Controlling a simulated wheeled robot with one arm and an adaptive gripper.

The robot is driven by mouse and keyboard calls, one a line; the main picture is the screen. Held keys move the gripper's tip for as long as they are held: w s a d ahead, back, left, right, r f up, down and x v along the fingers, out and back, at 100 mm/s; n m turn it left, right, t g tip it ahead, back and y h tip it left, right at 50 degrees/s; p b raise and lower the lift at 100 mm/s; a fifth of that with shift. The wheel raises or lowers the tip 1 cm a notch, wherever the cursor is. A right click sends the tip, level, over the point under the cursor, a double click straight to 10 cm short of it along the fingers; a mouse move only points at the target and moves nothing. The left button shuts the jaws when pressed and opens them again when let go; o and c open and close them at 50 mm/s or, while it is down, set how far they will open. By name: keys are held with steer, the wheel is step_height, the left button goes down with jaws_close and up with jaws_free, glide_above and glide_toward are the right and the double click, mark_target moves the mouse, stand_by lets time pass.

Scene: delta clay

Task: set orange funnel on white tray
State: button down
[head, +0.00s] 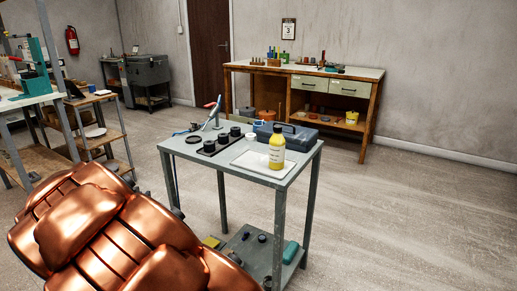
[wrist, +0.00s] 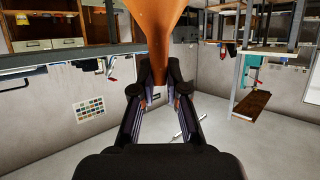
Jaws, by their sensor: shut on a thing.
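The orange funnel (wrist: 158,28) shows at the top middle of the wrist view, its wide part cut off by the frame's top edge. My gripper (wrist: 158,72) is shut on its narrower part. The white tray (head: 250,159) lies on the top of the grey metal table in the head view. A yellow bottle (head: 277,150) with a white cap stands at the tray's right part. The tray's left part looks bare. The funnel and my gripper do not show in the head view, where my copper-coloured arm fills the lower left.
On the grey table (head: 222,168), a dark strip with black round parts (head: 223,142) lies left of the tray. A blue-grey case (head: 287,136) lies behind it. A wooden workbench (head: 300,73) stands at the back wall. Open floor lies right of the table.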

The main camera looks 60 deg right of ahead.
steer(key=s+d+r+m+g+h+p, duration=0.2)
steer(key=s+d+r+m+g+p, duration=0.25)
steer(key=s+d+r+p, duration=0.4)
steer(key=s+d+r+m+g+h+p, duration=0.2)
steer(key=s+d+r+m+g+p, duration=0.25)
steer(key=s+d+p, duration=0.75)
steer(key=shift+w+d+f+p, duration=0.2)
steer(key=shift+w+d+f, duration=0.7)
steer(key=shift+d, duration=1.75)
steer(key=shift+w+d+f+p, duration=0.2)
steer(key=shift+w+d+f, duration=0.35)
steer(key=shift+w+d, duration=1.4)
steer(key=shift+w+d+f+p, duration=0.3)
steer(key=shift+d+f, duration=0.45)
steer(key=shift+d, duration=2.6)
steer(key=shift+f, duration=0.1)
steer(key=c, duration=1.2)
jaws_free()
